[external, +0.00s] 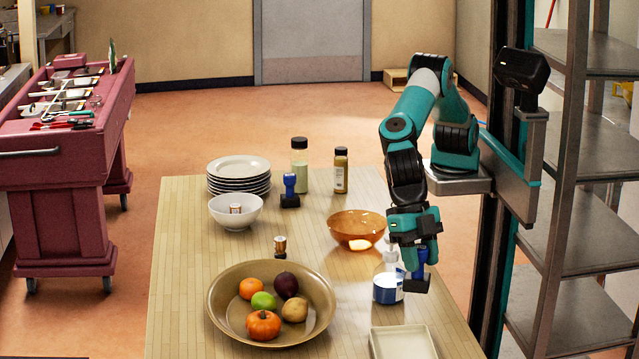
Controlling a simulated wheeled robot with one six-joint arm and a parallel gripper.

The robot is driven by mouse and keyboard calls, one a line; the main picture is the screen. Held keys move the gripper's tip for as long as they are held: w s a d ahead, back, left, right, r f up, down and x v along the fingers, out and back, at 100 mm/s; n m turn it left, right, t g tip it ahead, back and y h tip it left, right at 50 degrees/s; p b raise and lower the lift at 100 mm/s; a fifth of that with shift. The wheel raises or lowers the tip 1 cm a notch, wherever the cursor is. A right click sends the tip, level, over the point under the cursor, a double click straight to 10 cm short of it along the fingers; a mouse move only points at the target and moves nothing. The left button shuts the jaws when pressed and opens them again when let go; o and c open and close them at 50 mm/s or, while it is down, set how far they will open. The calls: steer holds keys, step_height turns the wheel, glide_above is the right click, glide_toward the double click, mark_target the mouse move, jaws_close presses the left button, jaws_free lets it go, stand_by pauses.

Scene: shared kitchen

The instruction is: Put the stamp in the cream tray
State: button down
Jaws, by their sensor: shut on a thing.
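The cream tray (403,331) lies at the near right of the wooden table, partly cut off by the bottom of the picture. My gripper (417,262) points down above the table, just behind the tray. It is shut on a blue stamp (417,284) with a dark base, held upright; the fingers hide part of its handle. A second blue stamp (289,192) with a dark base stands farther back, beside the plates.
A pump bottle with a blue label (388,288) stands directly left of the held stamp. An orange bowl (346,232), a large fruit bowl (222,318), a small dark-based item (280,246), a white bowl (228,219), stacked plates (238,170) and two bottles (299,165) share the table.

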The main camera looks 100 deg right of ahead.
step_height(320, 180, down, 12)
steer(key=p, duration=0.2)
steer(key=shift+p, duration=0.35)
steer(key=shift+f, duration=0.1)
steer(key=shift+f, duration=0.15)
steer(key=c, duration=0.7)
jaws_free()
steer(key=shift+r, duration=0.25)
steer(key=b+v, duration=0.3)
steer(key=v, duration=0.9)
